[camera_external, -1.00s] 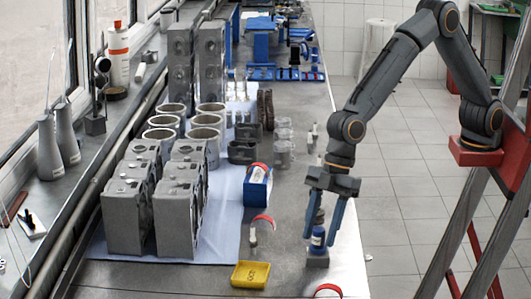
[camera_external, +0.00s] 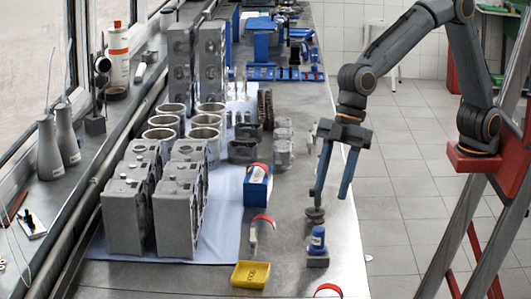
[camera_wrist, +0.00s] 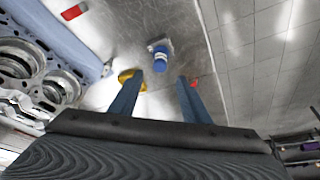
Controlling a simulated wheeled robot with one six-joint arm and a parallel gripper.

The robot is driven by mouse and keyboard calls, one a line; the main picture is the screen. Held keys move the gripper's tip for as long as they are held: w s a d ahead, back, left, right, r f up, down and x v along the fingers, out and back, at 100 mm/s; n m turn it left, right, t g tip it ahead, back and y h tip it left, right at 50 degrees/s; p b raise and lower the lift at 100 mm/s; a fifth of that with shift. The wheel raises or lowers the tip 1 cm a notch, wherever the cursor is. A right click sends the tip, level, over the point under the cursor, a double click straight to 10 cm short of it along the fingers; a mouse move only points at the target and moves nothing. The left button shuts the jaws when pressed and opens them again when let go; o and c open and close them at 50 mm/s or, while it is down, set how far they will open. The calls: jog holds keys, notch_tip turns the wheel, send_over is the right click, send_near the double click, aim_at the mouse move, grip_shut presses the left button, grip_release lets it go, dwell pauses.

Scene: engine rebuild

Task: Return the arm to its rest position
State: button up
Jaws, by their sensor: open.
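My gripper (camera_external: 333,193) is open and empty, with its two blue fingers pointing down over the right part of the bench. In the wrist view the gripper (camera_wrist: 158,98) also shows both fingers apart with nothing between them. The bottle shows in the wrist view (camera_wrist: 160,58) beyond the fingertips. A small dark round part (camera_external: 315,215) stands on the bench just behind the bottle, close to the left finger in the picture.
A yellow tray (camera_external: 251,274), a blue box (camera_external: 257,188) and a red-ended tool (camera_external: 263,222) lie left of my gripper. Grey engine blocks (camera_external: 176,215) and cylinder rings (camera_external: 205,135) stand on a blue cloth further left. Open floor (camera_external: 405,180) is right of the bench.

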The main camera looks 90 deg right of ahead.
jog(key=shift+s+d+r, duration=0.1)
jog(key=shift+r, duration=0.2)
